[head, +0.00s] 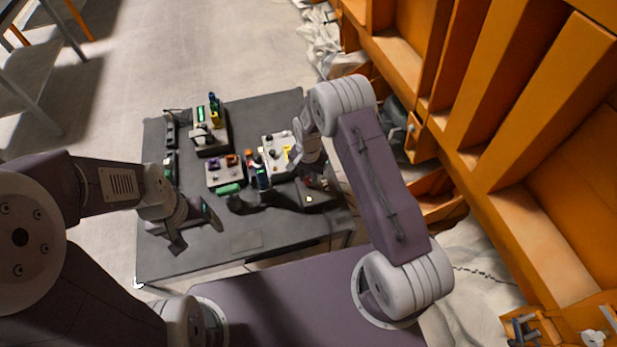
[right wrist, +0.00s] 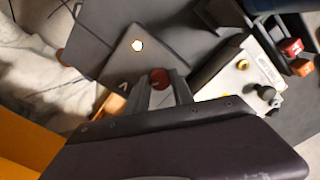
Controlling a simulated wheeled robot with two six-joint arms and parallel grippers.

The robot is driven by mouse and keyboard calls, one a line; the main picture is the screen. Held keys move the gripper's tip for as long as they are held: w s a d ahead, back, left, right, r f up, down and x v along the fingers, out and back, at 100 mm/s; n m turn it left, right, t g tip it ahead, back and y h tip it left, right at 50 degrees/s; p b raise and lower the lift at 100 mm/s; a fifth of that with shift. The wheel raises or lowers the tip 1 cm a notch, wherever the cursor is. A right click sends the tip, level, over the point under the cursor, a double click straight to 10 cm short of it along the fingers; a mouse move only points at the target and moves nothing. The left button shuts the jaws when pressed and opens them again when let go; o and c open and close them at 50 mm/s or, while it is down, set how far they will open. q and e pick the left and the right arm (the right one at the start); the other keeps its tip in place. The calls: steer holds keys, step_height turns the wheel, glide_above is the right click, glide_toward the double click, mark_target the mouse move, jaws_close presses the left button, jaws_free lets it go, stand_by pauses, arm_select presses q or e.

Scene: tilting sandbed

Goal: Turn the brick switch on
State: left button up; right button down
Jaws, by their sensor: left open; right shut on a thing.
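A brick-red round knob (right wrist: 159,78), which I take for the brick switch, sits on a dark grey box (right wrist: 118,65) with a small lit lamp (right wrist: 137,45). In the head view the box (head: 322,198) stands at the right edge of the dark table. My right gripper (right wrist: 162,88) is shut on the knob, with one finger on each side; the fingers hide part of it, and I cannot tell its setting. My left gripper (head: 197,231) is open and empty over the table's front left part.
The dark table (head: 165,262) carries several other panels: a white one (head: 275,150) just left of my right gripper, a grey one (head: 224,171), and one with a green display (head: 208,138) at the back. Orange shelving (head: 480,120) stands close on the right.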

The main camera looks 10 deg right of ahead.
mark_target(309, 180)
stand_by(0.4)
steer(key=c, duration=1.1)
jaws_free()
steer(key=shift+r, duration=0.15)
step_height(309, 180, up, 9)
steer(key=b, duration=0.1)
